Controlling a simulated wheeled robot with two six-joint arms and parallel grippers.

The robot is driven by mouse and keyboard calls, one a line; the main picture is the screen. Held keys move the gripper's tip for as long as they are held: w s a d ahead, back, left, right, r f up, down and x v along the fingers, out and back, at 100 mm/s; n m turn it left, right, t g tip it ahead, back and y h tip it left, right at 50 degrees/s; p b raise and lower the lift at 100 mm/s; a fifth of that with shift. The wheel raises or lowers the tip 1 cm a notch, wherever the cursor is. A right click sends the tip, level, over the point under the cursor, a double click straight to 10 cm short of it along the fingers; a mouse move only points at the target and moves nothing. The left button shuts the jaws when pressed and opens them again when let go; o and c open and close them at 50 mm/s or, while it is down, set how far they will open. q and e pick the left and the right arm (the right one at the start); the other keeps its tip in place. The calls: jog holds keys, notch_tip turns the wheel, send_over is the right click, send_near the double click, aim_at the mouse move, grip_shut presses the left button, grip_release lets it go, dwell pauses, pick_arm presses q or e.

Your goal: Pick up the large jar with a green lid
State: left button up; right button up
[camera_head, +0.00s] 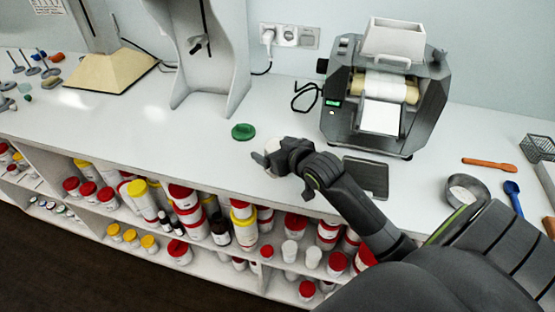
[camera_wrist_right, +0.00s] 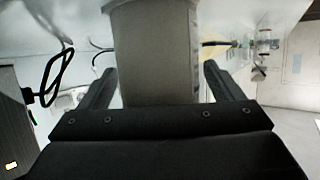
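The green lid (camera_head: 243,131) shows on the white worktop, left of and behind my right gripper (camera_head: 264,161) in the head view. I cannot tell there how much of a pale jar body stands under it against the white top. My right gripper is low over the worktop, pointing left. In the right wrist view its two fingers (camera_wrist_right: 158,85) are spread apart, with a wide grey-beige upright body (camera_wrist_right: 155,50) between them. This body may be the jar; no green shows on it, and contact is unclear. My left gripper is not in view.
A dark machine with a white hopper (camera_head: 385,85) stands behind right, with a flat dark pad (camera_head: 366,178) before it. A white stand (camera_head: 210,60) rises behind the lid. A metal ring-shaped dish (camera_head: 467,190) lies right. Shelves below hold several red- and yellow-lidded jars.

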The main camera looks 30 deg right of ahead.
jog(key=c, duration=1)
